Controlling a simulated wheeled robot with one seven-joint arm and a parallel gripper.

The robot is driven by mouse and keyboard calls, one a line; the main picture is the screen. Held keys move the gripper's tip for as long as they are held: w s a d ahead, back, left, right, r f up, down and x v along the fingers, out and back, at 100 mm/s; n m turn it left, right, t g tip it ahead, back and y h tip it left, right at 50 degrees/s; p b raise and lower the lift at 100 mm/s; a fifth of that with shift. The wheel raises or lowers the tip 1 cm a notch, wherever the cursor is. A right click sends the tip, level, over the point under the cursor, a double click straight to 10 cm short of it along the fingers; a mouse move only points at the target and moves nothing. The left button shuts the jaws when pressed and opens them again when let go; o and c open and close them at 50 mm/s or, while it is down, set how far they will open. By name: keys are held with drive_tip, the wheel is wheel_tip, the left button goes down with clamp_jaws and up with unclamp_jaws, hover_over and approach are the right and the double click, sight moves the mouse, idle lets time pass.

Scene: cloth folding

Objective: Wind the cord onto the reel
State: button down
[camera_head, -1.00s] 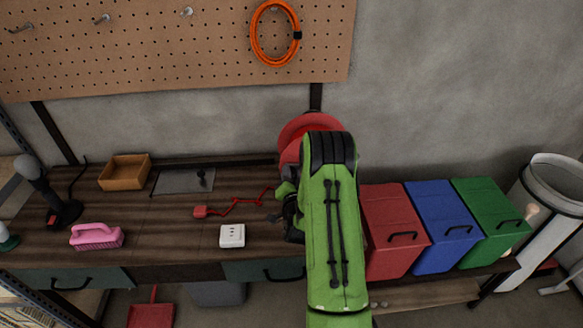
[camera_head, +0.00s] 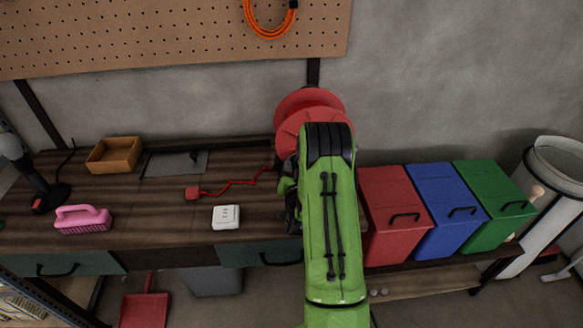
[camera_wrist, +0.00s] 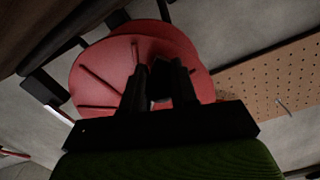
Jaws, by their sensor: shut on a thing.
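The red reel (camera_head: 305,103) stands at the back of the workbench, partly hidden behind my green arm. In the wrist view its red disc (camera_wrist: 98,75) with dark radial slots fills the space beyond my fingers. My gripper (camera_wrist: 160,75) is in front of the disc, shut on a small dark part (camera_wrist: 160,88) that looks like the reel's crank handle. The fingers hide much of that part. In the head view my arm hides the fingertips. The red cord (camera_head: 238,183) lies in a zigzag on the bench, running from its red plug (camera_head: 192,193) towards the reel.
A white socket box (camera_head: 226,217), a pink brush (camera_head: 83,219) and a wooden tray (camera_head: 114,154) sit on the bench. Red (camera_head: 391,215), blue (camera_head: 440,211) and green (camera_head: 492,207) bins stand right of my arm. An orange cable hangs on the pegboard (camera_head: 150,35).

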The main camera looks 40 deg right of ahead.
drive_tip(key=shift+d, duration=0.15)
idle(0.3)
drive_tip(key=c, duration=0.9)
unclamp_jaws()
drive_tip(key=shift+s, duration=0.1)
drive_tip(key=shift+f, duration=0.1)
